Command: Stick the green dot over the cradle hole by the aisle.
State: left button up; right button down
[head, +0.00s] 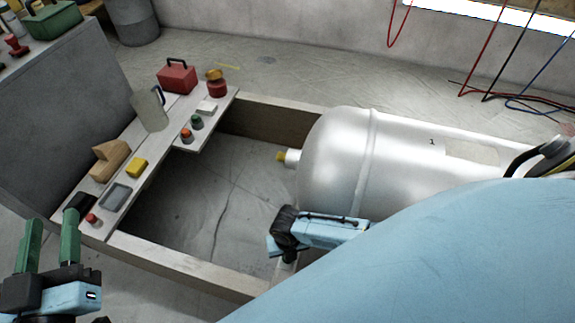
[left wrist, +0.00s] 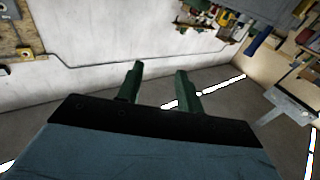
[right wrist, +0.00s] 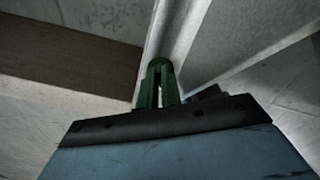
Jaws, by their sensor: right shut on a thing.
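I cannot make out a green dot sticker for certain. A small green-topped piece (head: 196,121) stands on the plank, near an orange-topped piece (head: 187,134). The wooden cradle frame (head: 190,264) surrounds one end of a silver tank (head: 335,150); I see no clear hole in it. My left gripper (head: 51,228) is open and empty at the lower left; its spread green fingers show in the left wrist view (left wrist: 158,85). My right gripper, in the right wrist view (right wrist: 160,72), has its fingers nearly together beside a pale surface. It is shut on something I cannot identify.
The plank (head: 140,160) carries a red toolbox (head: 177,77), a jug (head: 150,108), a wooden block (head: 110,158), a yellow block (head: 137,167) and a grey tray (head: 116,196). A grey cabinet (head: 60,110) stands at left. The floor inside the frame (head: 215,190) is largely clear.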

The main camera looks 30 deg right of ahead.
jog(key=c, duration=1.5)
grip_release()
jog(key=shift+d, duration=0.15)
